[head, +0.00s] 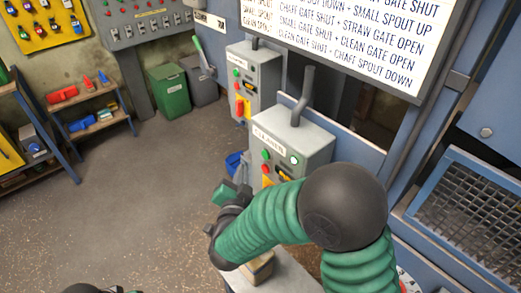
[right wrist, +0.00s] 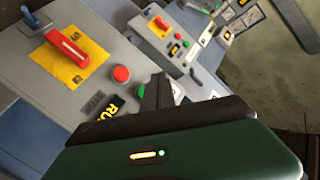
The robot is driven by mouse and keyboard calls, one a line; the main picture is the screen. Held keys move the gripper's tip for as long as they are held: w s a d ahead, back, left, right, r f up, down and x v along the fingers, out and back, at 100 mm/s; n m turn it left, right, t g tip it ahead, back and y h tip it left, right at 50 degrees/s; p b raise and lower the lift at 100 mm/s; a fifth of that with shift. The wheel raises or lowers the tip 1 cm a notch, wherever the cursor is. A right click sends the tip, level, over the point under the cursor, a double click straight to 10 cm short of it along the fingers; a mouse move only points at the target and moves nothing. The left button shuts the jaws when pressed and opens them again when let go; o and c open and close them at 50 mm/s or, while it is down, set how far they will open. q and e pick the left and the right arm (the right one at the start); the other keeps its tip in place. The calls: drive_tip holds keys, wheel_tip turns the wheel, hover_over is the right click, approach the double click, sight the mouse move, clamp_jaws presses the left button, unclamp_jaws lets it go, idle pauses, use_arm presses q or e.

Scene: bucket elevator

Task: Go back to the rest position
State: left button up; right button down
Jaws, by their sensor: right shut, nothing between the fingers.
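My right arm comes in from the lower right in the head view. In the right wrist view the closed dark fingers (right wrist: 158,92) stand before a grey panel (right wrist: 60,75). Whether the fingers touch the panel I cannot tell. A sliver of dark and green at the bottom edge may be my left arm; no left gripper shows.
A second grey control box (head: 253,75) stands behind the first. A green bin (head: 169,93) and shelves (head: 93,105) stand at the back left. A mesh-fronted blue machine (head: 470,200) is at the right. The floor (head: 110,190) on the left is clear.

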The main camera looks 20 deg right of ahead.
drive_tip(key=s+f+n+g+y, duration=0.7)
drive_tip(key=s+f+n+y, duration=0.1)
drive_tip(key=s+f+n, duration=0.15)
drive_tip(key=s+d+f+n+g, duration=0.1)
drive_tip(key=s+d+f+g, duration=0.1)
drive_tip(key=s, duration=0.3)
drive_tip(key=s+d+f+n+g+h, duration=0.1)
drive_tip(key=s+d+f+n+g, duration=0.1)
drive_tip(key=s, duration=0.4)
drive_tip(key=shift+d+g, duration=0.45)
drive_tip(key=shift+g, duration=0.15)
drive_tip(key=shift+s+a, duration=0.1)
idle(0.5)
